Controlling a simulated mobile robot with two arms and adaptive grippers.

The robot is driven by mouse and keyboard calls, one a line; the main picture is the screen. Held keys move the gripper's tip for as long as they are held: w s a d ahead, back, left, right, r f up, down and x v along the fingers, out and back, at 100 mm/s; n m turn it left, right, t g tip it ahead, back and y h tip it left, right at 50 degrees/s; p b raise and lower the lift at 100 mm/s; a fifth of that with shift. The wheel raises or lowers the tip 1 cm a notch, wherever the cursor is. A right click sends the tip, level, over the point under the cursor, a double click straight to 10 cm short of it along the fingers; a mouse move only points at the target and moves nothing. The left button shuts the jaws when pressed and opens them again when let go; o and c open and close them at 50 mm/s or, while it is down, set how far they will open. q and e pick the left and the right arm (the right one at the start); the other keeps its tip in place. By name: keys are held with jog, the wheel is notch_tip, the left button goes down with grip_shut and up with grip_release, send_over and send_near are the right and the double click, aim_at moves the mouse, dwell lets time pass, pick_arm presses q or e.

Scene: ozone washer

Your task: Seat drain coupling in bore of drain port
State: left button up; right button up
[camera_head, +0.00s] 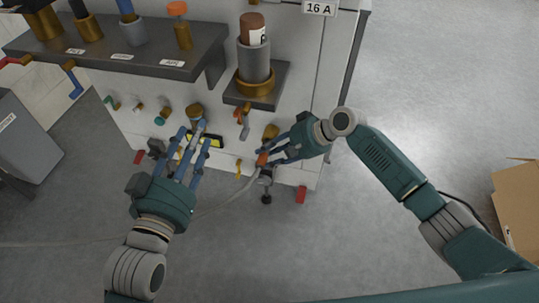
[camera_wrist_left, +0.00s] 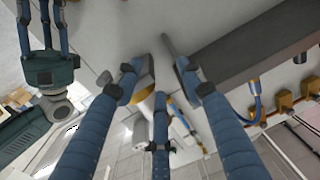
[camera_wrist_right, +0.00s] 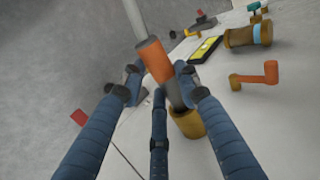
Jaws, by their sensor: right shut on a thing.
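The drain coupling (camera_wrist_right: 157,62) is an orange cylinder with a dark grey end and a pale hose at its other end. My right gripper (camera_wrist_right: 155,82) is shut on it; the head view shows this gripper (camera_head: 268,157) low at the cabinet front. The brass drain port (camera_wrist_right: 190,124) lies just beyond the coupling's grey end in the right wrist view, and its brass shows in the head view (camera_head: 271,131). The grey end overlaps the port's rim; I cannot tell whether it is inside the bore. My left gripper (camera_head: 197,139) is open in front of the cabinet, its fingers apart.
A dark shelf (camera_head: 130,45) juts out at upper left. The hose (camera_head: 222,206) trails left over the floor. A cardboard box (camera_head: 515,205) stands at right.

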pick_arm(q)
jog(key=shift+d+r+t, duration=0.1)
jog(key=shift+r+t, duration=0.2)
jog(key=shift+r, duration=0.45)
pick_arm(e)
jog(key=shift+w+d, duration=0.1)
jog(key=shift+w, duration=0.2)
pick_arm(q)
jog(key=shift+s+d+r+t+h+b, duration=0.1)
jog(key=shift+r+t+h+b, duration=0.35)
jog(key=shift+r, duration=0.6)
pick_arm(e)
jog(key=shift+w+d, duration=0.1)
jog(key=shift+w, duration=0.25)
pick_arm(q)
jog(key=shift+r, duration=0.1)
pick_arm(e)
jog(key=shift+w+d, duration=0.15)
jog(key=shift+w, duration=0.35)
jog(key=o, duration=1.3)
pick_arm(q)
jog(key=r, duration=0.1)
jog(key=r+t, duration=0.2)
jog(key=shift+s+d+r, duration=0.2)
jog(key=shift+s+r, duration=0.15)
pick_arm(e)
jog(key=shift+w, duration=0.1)
jog(key=shift+d+r, duration=0.1)
